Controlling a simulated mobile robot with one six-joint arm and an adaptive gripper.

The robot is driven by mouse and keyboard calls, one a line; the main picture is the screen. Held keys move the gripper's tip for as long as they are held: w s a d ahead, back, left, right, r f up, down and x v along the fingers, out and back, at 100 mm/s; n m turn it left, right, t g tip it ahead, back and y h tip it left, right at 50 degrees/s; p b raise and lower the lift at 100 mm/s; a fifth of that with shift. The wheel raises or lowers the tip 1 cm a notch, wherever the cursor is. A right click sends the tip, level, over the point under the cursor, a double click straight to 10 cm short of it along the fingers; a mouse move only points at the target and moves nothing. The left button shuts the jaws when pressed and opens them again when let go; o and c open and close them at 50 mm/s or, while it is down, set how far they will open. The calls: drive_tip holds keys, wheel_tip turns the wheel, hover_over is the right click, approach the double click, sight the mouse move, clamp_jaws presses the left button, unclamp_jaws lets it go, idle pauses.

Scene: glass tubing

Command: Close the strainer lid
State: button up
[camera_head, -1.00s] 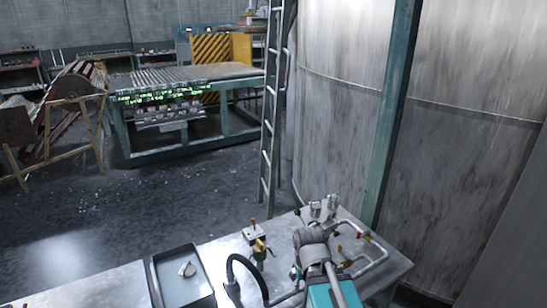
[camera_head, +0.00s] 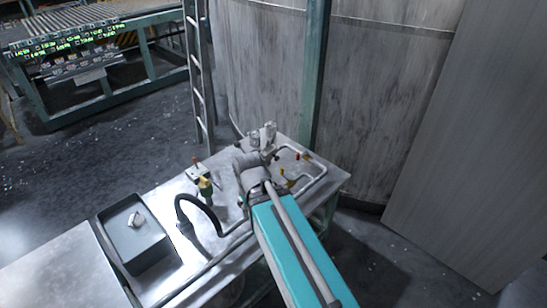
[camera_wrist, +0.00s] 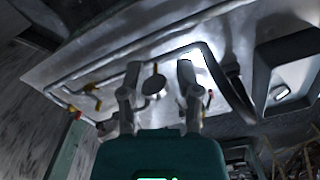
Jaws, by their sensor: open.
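My gripper (camera_head: 262,136) is over the back part of the metal workbench (camera_head: 180,268), with its fingers pointing away from the head camera. In the wrist view my gripper (camera_wrist: 159,74) has its two fingers spread, with nothing held between them. A small dark round disc (camera_wrist: 154,85) on a short stem shows between the fingers. It may be the strainer lid, but its form and any hinge are too dark to tell. In the head view my arm and gripper hide that spot, and I cannot make out the strainer.
A bent pipe (camera_head: 312,182) with yellow and red valve handles runs right of my gripper. A green and yellow valve (camera_head: 205,188) and a black hose (camera_head: 184,212) stand left. A grey tray (camera_head: 148,252) holds a small pale part (camera_head: 136,219). A large tank (camera_head: 270,70) rises behind.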

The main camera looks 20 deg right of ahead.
drive_tip(key=shift+w+d+f+m, duration=0.1)
drive_tip(key=shift+w+f+m, duration=0.15)
drive_tip(key=shift+w+m, duration=0.05)
drive_tip(key=c, duration=0.4)
drive_tip(key=w+d+f+m+y+b, duration=0.1)
drive_tip(key=w+m, duration=0.1)
drive_tip(key=w+d+f+m+t+b, duration=0.1)
drive_tip(key=w+m+b, duration=0.1)
drive_tip(key=w+d+f+m+t+y+b, duration=0.1)
drive_tip(key=w+m, duration=0.1)
drive_tip(key=shift+d+f+m+y, duration=0.2)
drive_tip(key=shift+m+y, duration=0.1)
drive_tip(key=shift+m, duration=0.1)
clamp_jaws()
drive_tip(key=w+d+f+m+t+y+b, duration=0.1)
drive_tip(key=w+d+m+t+b, duration=0.3)
drive_tip(key=w+d+m, duration=0.3)
drive_tip(key=w+d+f+m+t+b, duration=0.1)
drive_tip(key=w+d+m+t+b, duration=0.4)
drive_tip(key=d+m, duration=1.1)
drive_tip(key=shift+w+m+y+b, duration=0.4)
drive_tip(key=shift+w+m+b, duration=0.2)
drive_tip(key=shift+w+b, duration=0.35)
drive_tip(key=shift+s+d, duration=0.1)
